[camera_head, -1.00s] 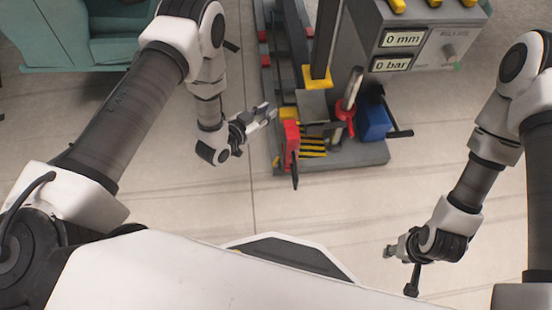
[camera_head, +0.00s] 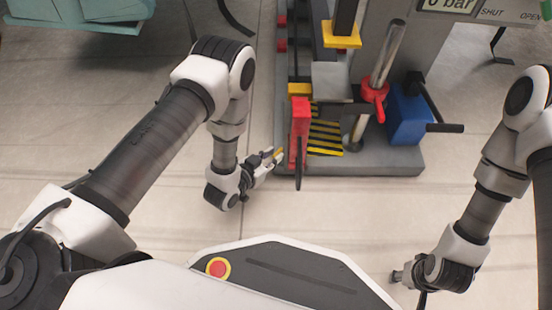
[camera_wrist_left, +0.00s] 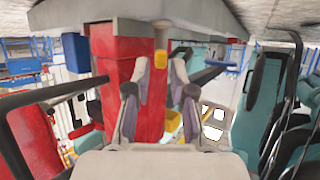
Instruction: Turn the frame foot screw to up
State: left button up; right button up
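A grey machine frame (camera_head: 388,160) stands on the floor ahead. At its left front corner is an upright red block (camera_head: 299,118) with a black lever (camera_head: 298,178) hanging from it. To the right is a slanted metal rod (camera_head: 391,48) with a red knob (camera_head: 374,94). I cannot tell for sure which part is the foot screw. My left gripper (camera_head: 275,157) is just left of the red block. In the left wrist view its two fingers (camera_wrist_left: 162,88) are apart with nothing between them, facing the red block (camera_wrist_left: 118,70). My right gripper (camera_head: 399,276) hangs low at the right, its fingers too small to read.
A blue box (camera_head: 408,118) with a black handle (camera_head: 444,128) is on the frame's right side. A teal seat (camera_head: 85,12) is at the upper left. The floor in front of the frame is clear.

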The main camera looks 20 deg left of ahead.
pick_arm(q)
jog(key=shift+w+d+f, duration=0.25)
jog(key=shift+w+f, duration=0.25)
jog(key=shift+w, duration=0.1)
pick_arm(e)
jog(key=shift+w+f, duration=0.15)
jog(key=shift+f, duration=0.55)
pick_arm(q)
jog(key=shift+w+r, duration=0.1)
jog(key=shift+w, duration=0.25)
pick_arm(e)
jog(key=shift+w, duration=0.1)
pick_arm(q)
grip_shut()
jog(key=shift+d, duration=0.1)
